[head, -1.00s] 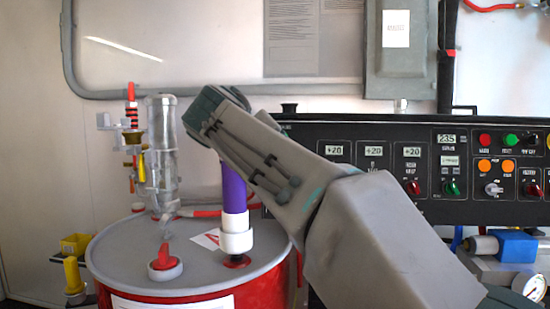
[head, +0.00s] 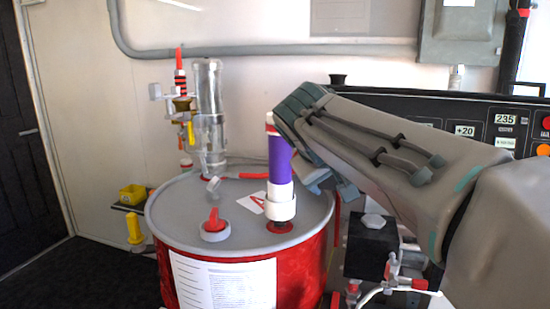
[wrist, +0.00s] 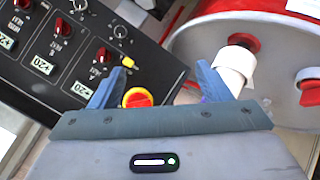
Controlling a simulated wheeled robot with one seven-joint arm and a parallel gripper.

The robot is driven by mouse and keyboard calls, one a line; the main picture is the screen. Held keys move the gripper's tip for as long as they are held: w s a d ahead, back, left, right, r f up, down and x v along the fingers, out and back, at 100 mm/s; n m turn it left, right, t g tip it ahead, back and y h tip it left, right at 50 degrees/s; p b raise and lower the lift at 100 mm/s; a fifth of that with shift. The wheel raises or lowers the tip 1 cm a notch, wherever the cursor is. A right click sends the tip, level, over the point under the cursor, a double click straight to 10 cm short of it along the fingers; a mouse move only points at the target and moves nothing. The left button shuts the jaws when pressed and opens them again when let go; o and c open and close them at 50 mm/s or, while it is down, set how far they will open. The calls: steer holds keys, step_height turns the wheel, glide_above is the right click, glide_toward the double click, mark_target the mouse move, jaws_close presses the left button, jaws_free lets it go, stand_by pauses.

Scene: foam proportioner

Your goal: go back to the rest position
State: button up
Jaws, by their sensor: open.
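My gripper (head: 333,186) is at the end of my raised arm, just right of the purple cylinder (head: 279,160) in the head view. Its blue fingertips point downward, partly hidden by the arm. In the wrist view my gripper (wrist: 158,78) has its two blue fingers spread wide with nothing held between them. The purple cylinder stands upright in a white collar (head: 281,205) on the drum lid. In the wrist view the white collar (wrist: 236,62) lies just beyond the right finger.
The red drum (head: 310,265) with a grey lid stands below and left of my gripper. A clear cylinder (head: 209,120) stands behind it. A control panel (head: 420,108) is behind my arm. A red and yellow knob (wrist: 138,97) shows between the fingers. Dark floor (head: 70,275) is clear at left.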

steer(key=s+d+f+m+g+y+p, duration=0.1)
steer(key=s+f+p, duration=0.4)
steer(key=s, duration=0.5)
steer(key=s+d+f+m+g+y+p, duration=0.2)
steer(key=s+f+m+g+y+p, duration=0.1)
steer(key=s+f+p, duration=0.3)
steer(key=s+f+g, duration=0.1)
steer(key=s+f, duration=0.1)
steer(key=s, duration=0.2)
steer(key=shift+g+y+p, duration=0.3)
steer(key=shift+g+y, duration=0.1)
